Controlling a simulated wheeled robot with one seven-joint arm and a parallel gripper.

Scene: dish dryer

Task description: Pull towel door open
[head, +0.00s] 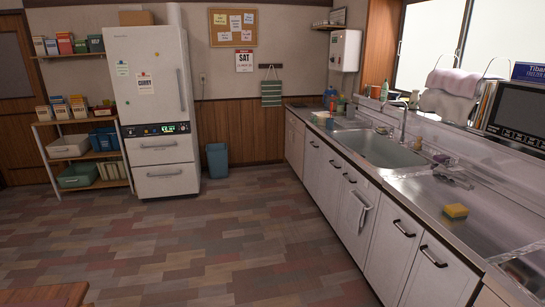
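A white cabinet door (348,235) under the counter has a pale towel (360,212) hanging at its handle. The door is in the right half of the head view, below the sink, and looks closed, flush with its neighbours. The towel covers part of the door's upper right. My gripper is not in the head view.
Other closed doors with dark handles, one at the front (436,268), line the same counter. The sink (385,148) and a yellow sponge (456,211) are above. The floor (230,245) before the cabinets is clear. A brown edge (45,294) shows at bottom left.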

